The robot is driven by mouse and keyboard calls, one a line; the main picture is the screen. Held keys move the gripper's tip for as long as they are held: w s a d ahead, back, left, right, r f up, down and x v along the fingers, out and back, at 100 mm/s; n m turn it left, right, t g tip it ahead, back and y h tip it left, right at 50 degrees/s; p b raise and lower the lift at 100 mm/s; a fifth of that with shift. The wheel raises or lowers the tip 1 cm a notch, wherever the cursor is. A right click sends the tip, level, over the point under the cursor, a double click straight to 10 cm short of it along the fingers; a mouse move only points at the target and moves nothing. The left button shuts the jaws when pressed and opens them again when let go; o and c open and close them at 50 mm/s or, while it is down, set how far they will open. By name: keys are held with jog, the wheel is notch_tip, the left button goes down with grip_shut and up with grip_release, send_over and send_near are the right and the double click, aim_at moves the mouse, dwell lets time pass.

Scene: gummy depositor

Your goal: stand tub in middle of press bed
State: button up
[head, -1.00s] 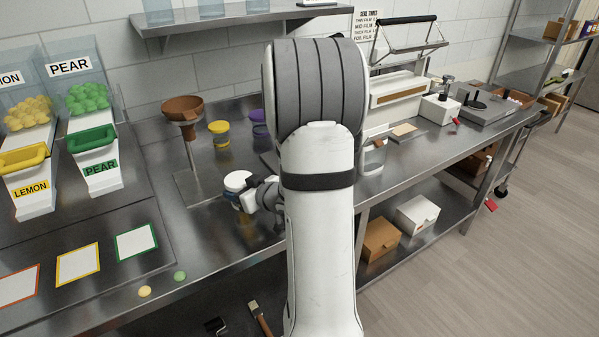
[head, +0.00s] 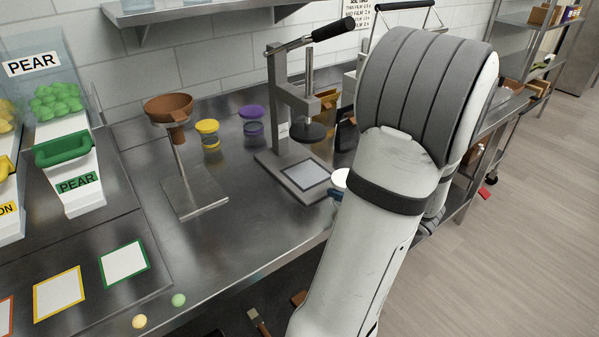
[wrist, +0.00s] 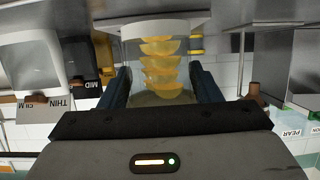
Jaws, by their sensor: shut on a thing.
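The tub (head: 341,178) shows only as a white top at the edge of my forearm in the head view. In the wrist view the clear tub (wrist: 158,72) holds a stack of yellow-orange pieces. My gripper (wrist: 163,88) is shut on it, a dark blue finger on each side. In the head view my gripper (head: 337,193) is mostly hidden by my arm. The press (head: 292,105) stands on the bench with its handle up. Its bed (head: 305,174) has a pale square with a dark outline and is empty. The tub is just right of the bed; its height cannot be told.
The press column and round plate (head: 311,131) rise behind the bed. A brown funnel on a stand (head: 178,150), a yellow-lidded tub (head: 208,134) and a purple-lidded tub (head: 252,122) stand to the left. Bench is clear between funnel stand and press.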

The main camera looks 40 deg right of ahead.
jog(key=shift+s+d, duration=0.2)
jog(key=shift+s, duration=0.45)
jog(key=w, duration=0.6)
jog(key=w+d, duration=0.1)
jog(key=w, duration=0.5)
jog(key=w+d, duration=0.1)
jog(key=w, duration=0.5)
jog(key=shift+d, duration=0.1)
jog(key=shift+s+f, duration=0.15)
jog(key=shift+f, duration=0.2)
jog(key=shift+f, duration=0.15)
jog(key=o, duration=1.6)
